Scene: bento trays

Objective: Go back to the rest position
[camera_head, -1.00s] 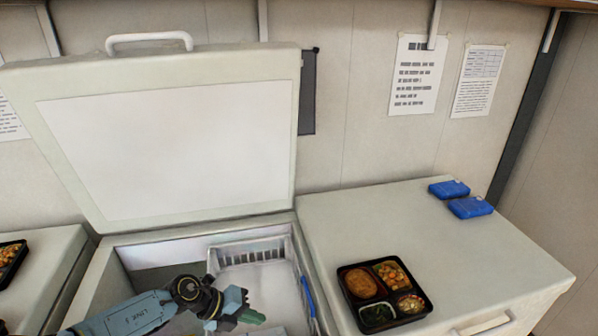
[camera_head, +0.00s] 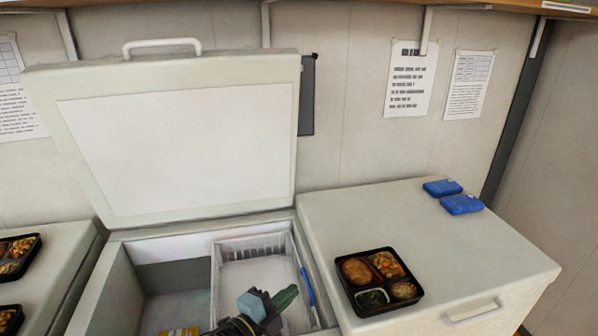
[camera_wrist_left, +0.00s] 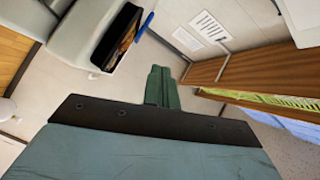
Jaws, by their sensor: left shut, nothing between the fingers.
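My left gripper (camera_head: 272,304) shows at the bottom of the head view, over the open chest with the white basket. Its green fingers are together with nothing between them. In the left wrist view the shut fingers (camera_wrist_left: 161,86) point out over the room, with the wall behind. My right gripper is in neither view.
The chest's white lid (camera_head: 180,140) stands open against the wall. A white basket (camera_head: 222,262) sits inside the chest. A bento tray (camera_head: 414,290) and two blue packs (camera_head: 442,188) (camera_head: 462,204) lie on the right counter (camera_head: 340,215). More trays (camera_head: 36,262) are at the left.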

